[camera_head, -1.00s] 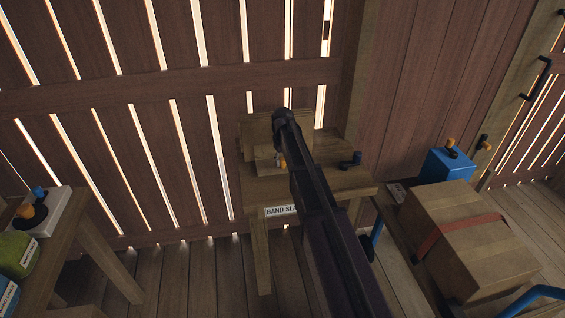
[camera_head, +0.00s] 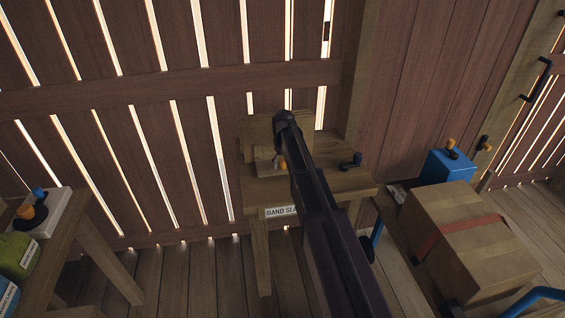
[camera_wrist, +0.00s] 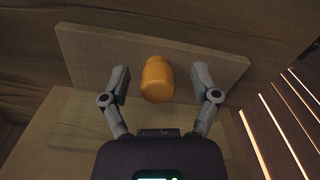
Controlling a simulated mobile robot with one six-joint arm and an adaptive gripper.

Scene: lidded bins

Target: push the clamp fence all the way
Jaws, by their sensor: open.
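A wooden bench (camera_head: 335,184) stands against the slatted wall, with a partly hidden label on its front edge. A light wooden board and block (camera_head: 258,127) stand on it, which appear to be the clamp fence. In the wrist view the long board (camera_wrist: 90,52) lies across behind an orange knob (camera_wrist: 157,82). My gripper (camera_wrist: 160,76) is open, with one finger on each side of the knob and visible gaps between. In the head view my arm hides much of the fence, and only a bit of the orange knob (camera_head: 282,163) shows.
A dark handle (camera_head: 352,161) sits on the bench's right side. A cardboard box (camera_head: 470,240) with a red strap and a blue box (camera_head: 447,165) are at right. Another table (camera_head: 72,225) with small items is at left. Floor shows between the tables.

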